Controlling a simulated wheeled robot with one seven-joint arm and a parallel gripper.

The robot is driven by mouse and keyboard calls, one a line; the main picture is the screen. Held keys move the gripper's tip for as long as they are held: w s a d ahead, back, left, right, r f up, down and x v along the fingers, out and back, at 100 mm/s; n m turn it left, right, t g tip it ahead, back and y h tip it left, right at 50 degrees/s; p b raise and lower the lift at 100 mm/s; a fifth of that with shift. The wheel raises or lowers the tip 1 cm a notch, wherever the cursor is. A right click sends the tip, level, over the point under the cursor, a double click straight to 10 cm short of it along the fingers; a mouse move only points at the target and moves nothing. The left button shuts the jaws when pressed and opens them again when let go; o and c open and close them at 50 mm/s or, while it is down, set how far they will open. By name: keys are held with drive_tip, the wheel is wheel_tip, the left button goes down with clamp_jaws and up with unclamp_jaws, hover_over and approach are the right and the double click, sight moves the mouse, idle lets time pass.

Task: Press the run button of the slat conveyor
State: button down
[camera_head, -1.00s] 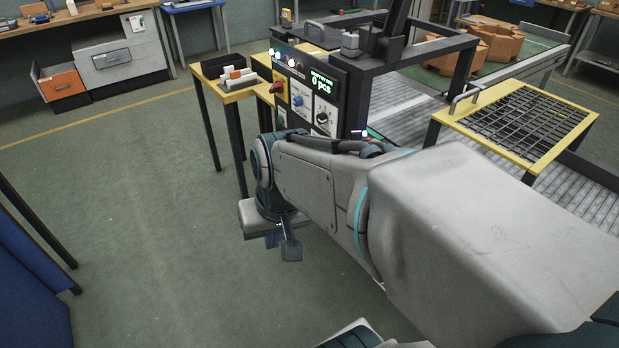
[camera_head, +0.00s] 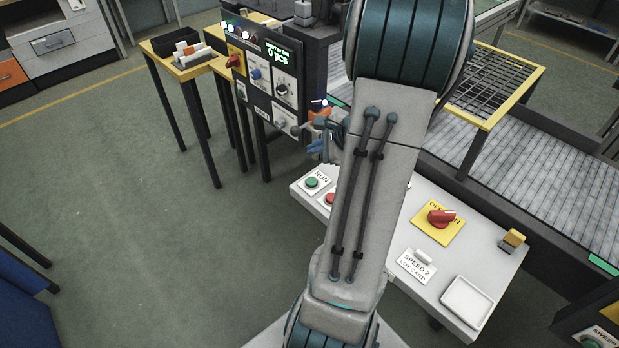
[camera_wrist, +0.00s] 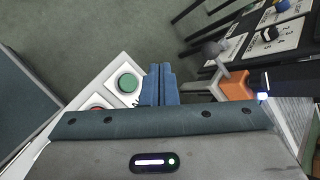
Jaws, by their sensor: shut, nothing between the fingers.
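The green run button (camera_head: 312,182) sits on a white plate marked RUN, at the far left corner of a white control shelf (camera_head: 465,222) beside the slat conveyor. It also shows in the wrist view (camera_wrist: 128,83), just left of my fingertips. In the head view my gripper (camera_head: 322,146) is partly hidden by my arm, beyond the run button. The slat conveyor (camera_head: 500,180) runs along the right.
A black panel (camera_head: 262,85) with knobs and a "0 pcs" display stands behind my gripper. An orange and grey piece (camera_wrist: 235,86) is right of my fingers. A red knob on a yellow plate (camera_head: 441,218) and an empty white tray (camera_head: 467,301) are on the shelf.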

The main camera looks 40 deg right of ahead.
drive_tip(key=shift+f, duration=0.15)
drive_tip(key=b, duration=0.6)
hover_over(315, 182)
wheel_tip(315, 182, down, 7)
drive_tip(key=shift+r, duration=0.1)
drive_tip(key=shift+f+b, duration=0.75)
drive_tip(key=shift+f, duration=0.15)
drive_tip(key=shift+f, duration=0.15)
idle(1.1)
drive_tip(key=shift+f+b, duration=0.3)
drive_tip(key=shift+b, duration=0.3)
